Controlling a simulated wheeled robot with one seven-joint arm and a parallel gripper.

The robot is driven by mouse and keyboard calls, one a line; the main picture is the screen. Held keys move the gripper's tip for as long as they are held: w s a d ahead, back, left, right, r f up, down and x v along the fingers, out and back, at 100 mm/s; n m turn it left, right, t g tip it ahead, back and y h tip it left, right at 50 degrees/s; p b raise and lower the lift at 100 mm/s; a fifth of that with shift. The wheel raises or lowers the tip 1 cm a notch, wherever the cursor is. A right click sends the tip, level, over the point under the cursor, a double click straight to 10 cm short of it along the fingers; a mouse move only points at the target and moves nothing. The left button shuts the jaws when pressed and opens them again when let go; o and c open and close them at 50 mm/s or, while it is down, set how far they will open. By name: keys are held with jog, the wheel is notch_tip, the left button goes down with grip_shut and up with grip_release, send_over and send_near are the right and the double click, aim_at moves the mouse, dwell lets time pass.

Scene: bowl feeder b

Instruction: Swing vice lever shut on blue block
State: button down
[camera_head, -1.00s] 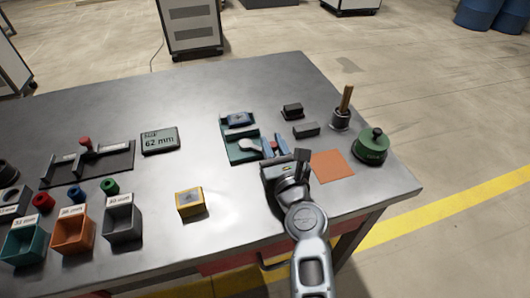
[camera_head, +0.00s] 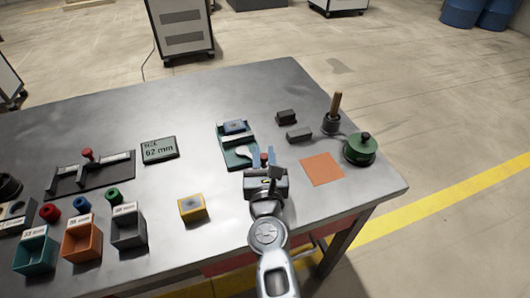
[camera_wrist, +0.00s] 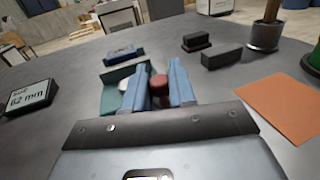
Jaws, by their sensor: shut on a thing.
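The teal vice (camera_head: 224,153) lies on the metal table, and it shows behind my fingers in the wrist view (camera_wrist: 113,100). The blue block (camera_head: 234,127) sits at its far end, also seen in the wrist view (camera_wrist: 123,53). A pale rounded lever part (camera_head: 243,152) lies at the near end. The lever's red knob (camera_wrist: 158,88) is between my gripper's (camera_head: 264,158) two blue fingers, which are shut on it. The fingers hide most of the lever arm. I cannot tell whether the vice jaw touches the block.
Two dark blocks (camera_head: 299,134) lie right of the vice. An orange mat (camera_head: 322,169), a green lidded pot (camera_head: 360,149) and a cup with a wooden handle (camera_head: 331,123) are further right. A yellow box (camera_head: 192,208) and a 62 mm display (camera_head: 159,150) stand left.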

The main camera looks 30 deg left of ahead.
jog(key=shift+s+a+r+m+t+h+p, duration=0.35)
jog(key=shift+m+t+h, duration=0.2)
jog(key=shift+h, duration=0.25)
jog(key=shift+s+a+r+m+t+h+p, duration=0.1)
jog(key=shift+s+r+m+t+h+p, duration=0.1)
jog(key=shift+s+m+t+h+p, duration=0.4)
jog(key=shift+w+h, duration=0.15)
jog(key=shift+h, duration=0.15)
jog(key=c, duration=1.2)
grip_release()
jog(key=shift+o, duration=1)
jog(key=shift+f, duration=0.2)
jog(key=shift+d, duration=0.1)
jog(key=shift+f, duration=0.1)
jog(key=shift+s+d, duration=0.1)
jog(key=shift+s, duration=0.15)
jog(key=v, duration=0.7)
jog(key=shift+s, duration=0.15)
